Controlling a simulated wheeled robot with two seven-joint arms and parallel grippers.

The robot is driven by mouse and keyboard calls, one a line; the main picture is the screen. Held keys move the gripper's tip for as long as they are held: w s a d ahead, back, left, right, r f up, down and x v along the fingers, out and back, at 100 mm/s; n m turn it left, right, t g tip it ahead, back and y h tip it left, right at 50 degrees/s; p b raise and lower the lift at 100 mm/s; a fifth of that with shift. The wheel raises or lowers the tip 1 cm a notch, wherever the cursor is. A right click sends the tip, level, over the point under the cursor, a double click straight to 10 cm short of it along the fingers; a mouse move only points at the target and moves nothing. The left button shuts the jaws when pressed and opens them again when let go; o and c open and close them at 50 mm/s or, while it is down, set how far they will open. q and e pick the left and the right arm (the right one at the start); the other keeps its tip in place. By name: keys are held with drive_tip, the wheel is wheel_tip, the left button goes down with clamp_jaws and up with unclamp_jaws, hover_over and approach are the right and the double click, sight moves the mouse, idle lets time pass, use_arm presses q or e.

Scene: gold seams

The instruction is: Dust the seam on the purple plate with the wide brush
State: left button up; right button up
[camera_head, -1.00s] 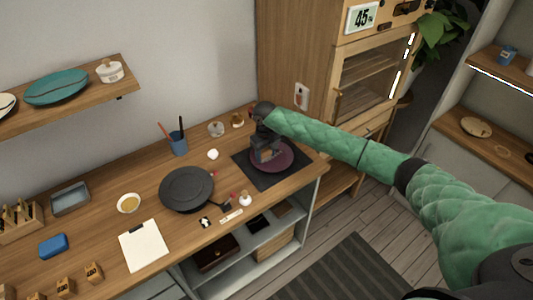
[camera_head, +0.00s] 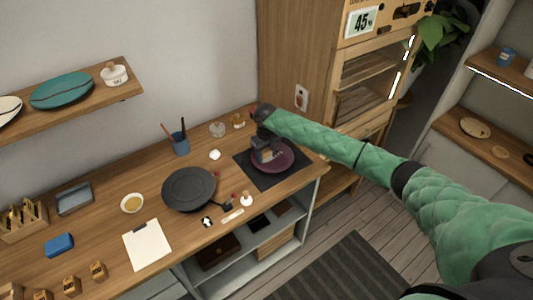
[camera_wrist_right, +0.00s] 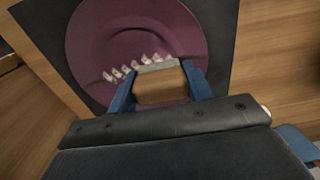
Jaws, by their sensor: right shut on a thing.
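The purple plate (camera_head: 283,163) lies on a black mat (camera_head: 250,175) at the right end of the wooden bench. It also shows in the right wrist view (camera_wrist_right: 95,45), with a row of pale, pinkish marks (camera_wrist_right: 135,66) across it, beside the brush. My right gripper (camera_head: 266,152) is over the plate, pointing down. In the right wrist view its blue fingers are shut on the wide brush (camera_wrist_right: 160,88), a wooden block with a pale edge. Whether the brush touches the plate I cannot tell. My left gripper is not in view.
A black round turntable (camera_head: 188,188) stands left of the mat. A blue cup with sticks (camera_head: 181,146), a yellow-filled bowl (camera_head: 132,203), a clipboard (camera_head: 147,244) and a small white bottle (camera_head: 246,200) are on the bench. A wooden cabinet (camera_head: 300,60) stands behind the right end.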

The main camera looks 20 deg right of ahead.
sight(278, 154)
drive_tip(key=shift+s+d+p, duration=0.35)
drive_tip(key=shift+d+p, duration=0.2)
drive_tip(key=shift+d, duration=0.35)
drive_tip(key=shift+w+d, duration=0.55)
drive_tip(key=shift+w, duration=0.25)
drive_tip(key=shift+s+d+p, duration=0.3)
drive_tip(key=shift+d+p, duration=0.25)
drive_tip(key=shift+d, duration=0.2)
drive_tip(key=shift+w+d, duration=0.55)
drive_tip(key=shift+w, duration=0.2)
drive_tip(key=shift+r, duration=0.1)
drive_tip(key=shift+s, duration=0.1)
